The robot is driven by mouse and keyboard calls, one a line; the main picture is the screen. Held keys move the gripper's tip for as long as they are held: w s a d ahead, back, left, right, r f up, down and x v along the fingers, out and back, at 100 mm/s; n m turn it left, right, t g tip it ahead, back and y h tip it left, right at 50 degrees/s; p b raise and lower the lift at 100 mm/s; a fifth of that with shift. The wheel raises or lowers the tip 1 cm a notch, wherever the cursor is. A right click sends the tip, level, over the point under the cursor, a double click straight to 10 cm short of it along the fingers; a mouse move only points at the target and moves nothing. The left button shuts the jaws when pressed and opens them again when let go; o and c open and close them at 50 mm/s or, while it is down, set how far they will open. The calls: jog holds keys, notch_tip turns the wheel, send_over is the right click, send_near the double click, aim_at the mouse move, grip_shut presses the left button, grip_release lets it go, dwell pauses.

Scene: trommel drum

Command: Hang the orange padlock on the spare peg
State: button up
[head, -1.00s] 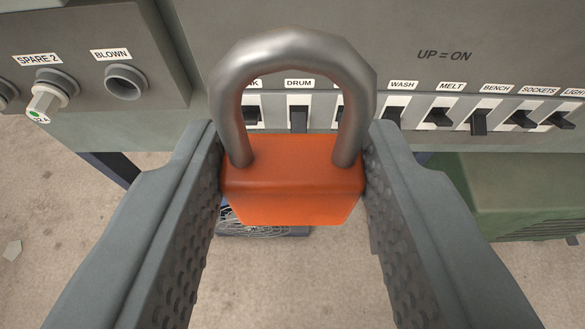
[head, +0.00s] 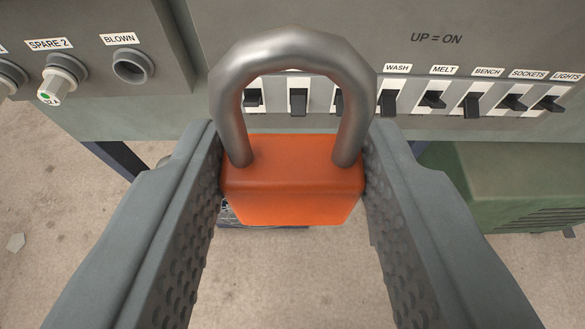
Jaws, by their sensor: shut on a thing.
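The orange padlock (head: 292,180) is in the middle of the head view, upright, with its thick grey metal shackle (head: 292,45) arching above the body. My gripper (head: 292,185) is shut on the padlock's body, one dark textured finger on each side. The shackle overlaps the switch panel behind it and hides part of the labels. No peg that I can identify as the spare peg is in view.
Behind the padlock is a grey panel (head: 430,75) with a row of black switches under labels such as WASH, MELT and BENCH. At left is a box with fuse holders marked SPARE 2 (head: 60,80) and BLOWN (head: 132,66). A green box (head: 510,190) stands lower right.

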aim_at(291, 204)
jog(key=shift+s, duration=1.5)
jog(key=shift+d, duration=0.1)
